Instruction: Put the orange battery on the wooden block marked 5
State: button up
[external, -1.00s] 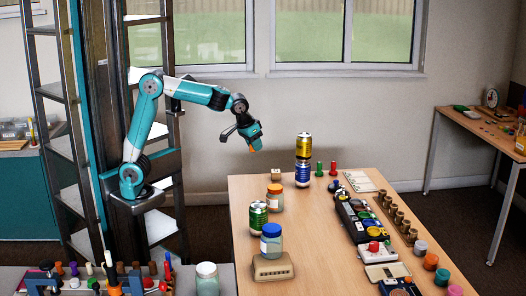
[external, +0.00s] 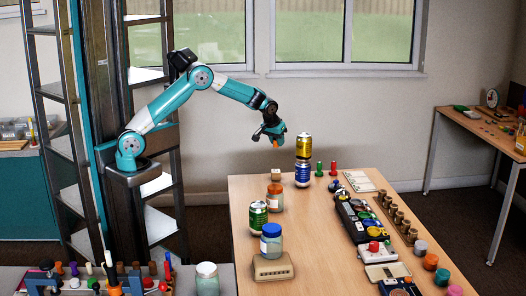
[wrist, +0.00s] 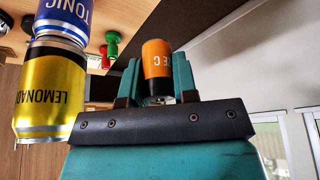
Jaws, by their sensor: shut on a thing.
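The orange battery (wrist: 156,58) has a black end and sits between the two teal fingers of my gripper (wrist: 157,85) in the wrist view. In the external view my gripper (external: 273,132) is shut on the battery (external: 275,143), which shows as a small orange patch in the air. I cannot make out the block in the wrist view.
A yellow lemonade can (external: 304,146) stands on a blue tonic can (external: 303,174), close to the gripper's right. Green (external: 319,169) and red (external: 333,168) pegs stand beyond the cans.

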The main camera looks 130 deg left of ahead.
aim_at(277, 170)
notch_tip(277, 170, down, 11)
jog(key=shift+r, duration=0.1)
dwell(0.3)
jog(key=shift+f, duration=0.25)
jog(key=o, duration=0.9)
jog(key=shift+r, duration=0.1)
jog(key=shift+d+r, duration=0.1)
jog(key=shift+r, duration=0.35)
jog(key=v, duration=1.1)
jog(key=shift+d+r, duration=0.15)
